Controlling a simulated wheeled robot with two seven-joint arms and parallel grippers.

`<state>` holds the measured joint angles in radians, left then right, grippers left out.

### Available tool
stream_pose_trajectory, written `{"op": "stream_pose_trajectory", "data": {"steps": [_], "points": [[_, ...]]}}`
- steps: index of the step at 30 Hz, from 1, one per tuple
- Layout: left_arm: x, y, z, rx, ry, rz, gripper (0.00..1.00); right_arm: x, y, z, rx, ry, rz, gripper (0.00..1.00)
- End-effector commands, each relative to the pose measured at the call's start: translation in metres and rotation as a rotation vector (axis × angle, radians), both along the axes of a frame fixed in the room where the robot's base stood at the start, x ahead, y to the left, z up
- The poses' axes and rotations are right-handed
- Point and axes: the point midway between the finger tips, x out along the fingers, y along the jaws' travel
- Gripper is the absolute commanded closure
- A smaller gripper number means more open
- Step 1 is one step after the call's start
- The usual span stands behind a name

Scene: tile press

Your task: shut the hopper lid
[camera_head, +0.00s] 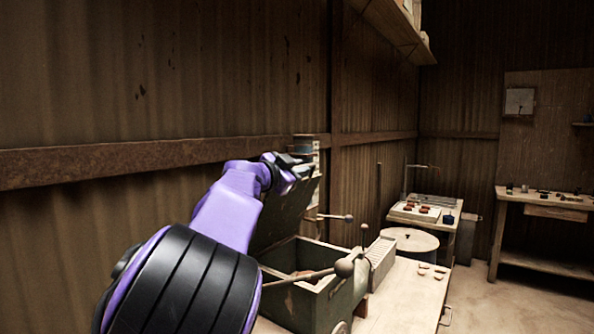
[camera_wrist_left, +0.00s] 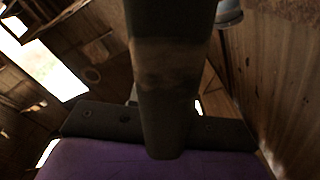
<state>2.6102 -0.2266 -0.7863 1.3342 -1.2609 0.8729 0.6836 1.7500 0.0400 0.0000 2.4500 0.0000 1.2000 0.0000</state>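The hopper (camera_head: 291,304) is a dark green box at the lower middle of the head view, open at the top, with something brownish inside. Its lid (camera_head: 288,216) stands raised at the back, tilted up. My left gripper (camera_head: 293,163) is at the lid's upper edge; whether it touches is unclear. My purple left arm covers the lid's left part. In the left wrist view, a dark piece with a worn brown patch (camera_wrist_left: 168,65), seemingly part of the lid, reaches down in front of the gripper's black bar. The fingers are not clear there. My right gripper is out of view.
A lever with a ball knob (camera_head: 344,268) crosses in front of the hopper, and another knobbed rod (camera_head: 347,218) stands behind. A pale bench (camera_head: 405,300) extends right. A round drum (camera_head: 410,240) and a side table (camera_head: 448,225) stand beyond. A corrugated wall is close behind.

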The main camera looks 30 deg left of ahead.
Motion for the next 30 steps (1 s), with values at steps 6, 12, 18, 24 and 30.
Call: {"op": "stream_pose_trajectory", "data": {"steps": [6, 12, 18, 24, 30], "points": [[0.0, 0.001, 0.0, 0.0, -0.001, 0.001, 0.62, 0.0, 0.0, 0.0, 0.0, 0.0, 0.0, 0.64], [-0.005, 0.001, 0.0, -0.001, -0.001, 0.002, 0.62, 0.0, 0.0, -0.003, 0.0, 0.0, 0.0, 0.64], [-0.046, 0.004, -0.003, 0.0, -0.004, 0.003, 0.62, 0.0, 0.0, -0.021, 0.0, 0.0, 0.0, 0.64], [-0.089, 0.007, -0.001, 0.0, -0.003, 0.001, 0.62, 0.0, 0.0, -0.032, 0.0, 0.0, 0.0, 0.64], [-0.105, 0.008, 0.0, 0.0, -0.001, 0.0, 0.62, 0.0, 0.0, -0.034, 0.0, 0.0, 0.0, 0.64]]}}
